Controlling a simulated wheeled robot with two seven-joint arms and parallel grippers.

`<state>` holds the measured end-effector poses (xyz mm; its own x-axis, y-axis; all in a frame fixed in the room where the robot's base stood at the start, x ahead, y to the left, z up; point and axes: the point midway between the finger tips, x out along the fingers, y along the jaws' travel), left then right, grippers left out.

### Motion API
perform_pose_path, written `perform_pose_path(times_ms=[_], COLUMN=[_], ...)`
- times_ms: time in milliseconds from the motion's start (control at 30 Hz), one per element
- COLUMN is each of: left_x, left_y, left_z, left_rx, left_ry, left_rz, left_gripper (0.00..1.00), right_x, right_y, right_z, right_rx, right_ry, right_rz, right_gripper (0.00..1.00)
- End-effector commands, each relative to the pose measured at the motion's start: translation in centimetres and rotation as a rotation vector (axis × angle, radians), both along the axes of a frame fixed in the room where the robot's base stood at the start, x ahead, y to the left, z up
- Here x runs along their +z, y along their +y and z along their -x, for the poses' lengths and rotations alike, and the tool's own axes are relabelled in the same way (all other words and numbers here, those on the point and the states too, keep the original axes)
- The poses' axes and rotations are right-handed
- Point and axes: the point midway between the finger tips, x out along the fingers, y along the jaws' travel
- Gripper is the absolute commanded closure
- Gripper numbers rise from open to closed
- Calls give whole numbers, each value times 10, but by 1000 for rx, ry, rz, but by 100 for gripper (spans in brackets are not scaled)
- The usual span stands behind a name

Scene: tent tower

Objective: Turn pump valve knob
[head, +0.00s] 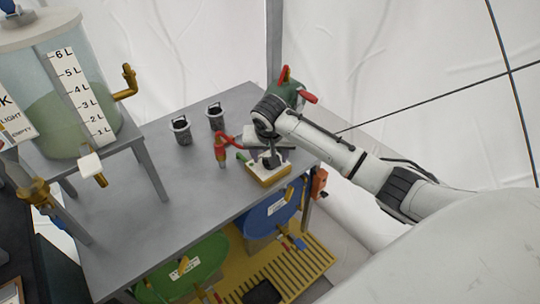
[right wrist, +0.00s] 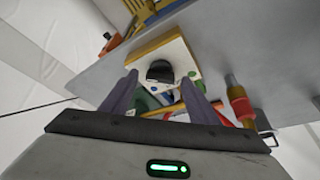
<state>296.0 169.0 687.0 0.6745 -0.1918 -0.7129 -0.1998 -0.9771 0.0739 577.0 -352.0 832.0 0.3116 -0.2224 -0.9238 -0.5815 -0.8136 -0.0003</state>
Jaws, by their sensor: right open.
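The pump has a box with a yellow base and white top (head: 267,176), standing near the right edge of the grey table. A dark rounded knob (right wrist: 159,72) sits on the white face of this box in the right wrist view, with coloured dots around it. My right gripper (right wrist: 163,84) is open, its two fingers on either side of the knob in the picture; I cannot tell whether they touch it. In the head view my right gripper (head: 269,158) is over the box and largely hides the knob. My left gripper is in neither view.
A clear tank (head: 62,95) with level marks stands on a stand at the left. Two metal cups (head: 182,131) are on the grey table (head: 130,215). A red-handled valve (head: 221,150) stands left of the box. Green and blue drums (head: 270,215) are below.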

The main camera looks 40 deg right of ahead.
Motion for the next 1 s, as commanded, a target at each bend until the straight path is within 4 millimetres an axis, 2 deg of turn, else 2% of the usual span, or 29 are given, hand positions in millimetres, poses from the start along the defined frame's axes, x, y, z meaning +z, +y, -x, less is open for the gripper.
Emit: perform_pose_path(times_ms=[167, 600, 767, 1000], left_x=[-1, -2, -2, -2], left_y=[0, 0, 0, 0], left_z=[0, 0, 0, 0], left_rx=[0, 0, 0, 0], left_ry=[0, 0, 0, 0], left_rz=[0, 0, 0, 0], left_gripper=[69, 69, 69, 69], right_x=[10, 83, 94, 96], right_y=[3, 20, 23, 23], right_z=[3, 27, 31, 32], right_rx=[2, 2, -1, -1], right_ry=[-2, -2, -2, 0], right_rz=[-1, -1, 0, 0], right_gripper=[45, 45, 45, 45])
